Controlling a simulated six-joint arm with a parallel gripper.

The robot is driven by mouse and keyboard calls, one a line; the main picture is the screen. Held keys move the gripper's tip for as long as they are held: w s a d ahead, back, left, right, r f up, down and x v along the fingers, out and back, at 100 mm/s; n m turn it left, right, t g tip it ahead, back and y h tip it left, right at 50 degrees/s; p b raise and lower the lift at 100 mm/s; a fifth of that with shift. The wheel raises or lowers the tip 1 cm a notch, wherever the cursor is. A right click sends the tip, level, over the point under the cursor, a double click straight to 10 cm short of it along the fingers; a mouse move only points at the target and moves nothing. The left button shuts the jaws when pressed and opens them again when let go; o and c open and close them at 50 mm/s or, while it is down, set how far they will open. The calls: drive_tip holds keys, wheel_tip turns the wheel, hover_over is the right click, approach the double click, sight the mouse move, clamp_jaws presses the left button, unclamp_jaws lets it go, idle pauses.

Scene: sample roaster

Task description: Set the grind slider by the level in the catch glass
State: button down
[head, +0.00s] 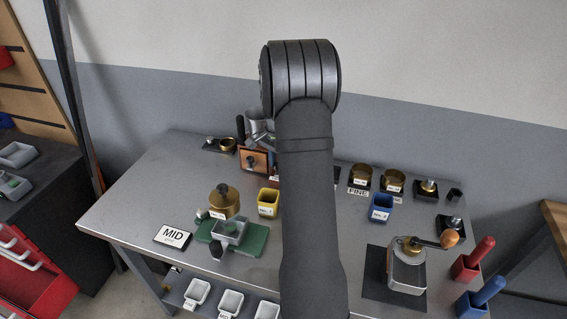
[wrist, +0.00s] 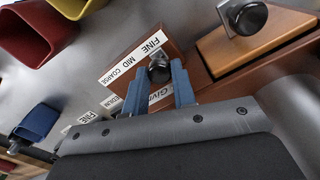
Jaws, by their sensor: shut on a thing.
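In the wrist view my gripper (wrist: 158,84) has its two blue fingers on either side of a round black knob (wrist: 160,68), shut on it. The knob sits at a brown wooden block with a white scale label (wrist: 136,58) reading FINE, MID, COARSE. The knob is nearest the FINE end of the label. In the head view my arm hides the gripper and the slider. I cannot tell for sure which vessel is the catch glass; a clear box (head: 230,231) stands on a green base, and its level is too small to read.
A MID card (head: 172,236) lies at the front left. A hand grinder (head: 407,268) stands at the right, with blue (head: 487,291) and red (head: 473,261) handled items beside it. A yellow cup (head: 268,204) and blue cup (head: 381,208) flank my arm. A second knob (wrist: 246,17) is close by.

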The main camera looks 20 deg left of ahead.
drive_tip(key=c, duration=1.2)
unclamp_jaws()
drive_tip(key=shift+a, duration=0.3)
drive_tip(key=shift+o, duration=0.2)
drive_tip(key=shift+d, duration=0.1)
drive_tip(key=shift+r, duration=0.5)
wheel_tip(320, 180, up, 16)
drive_tip(key=shift+r, duration=0.25)
drive_tip(key=shift+f, duration=0.1)
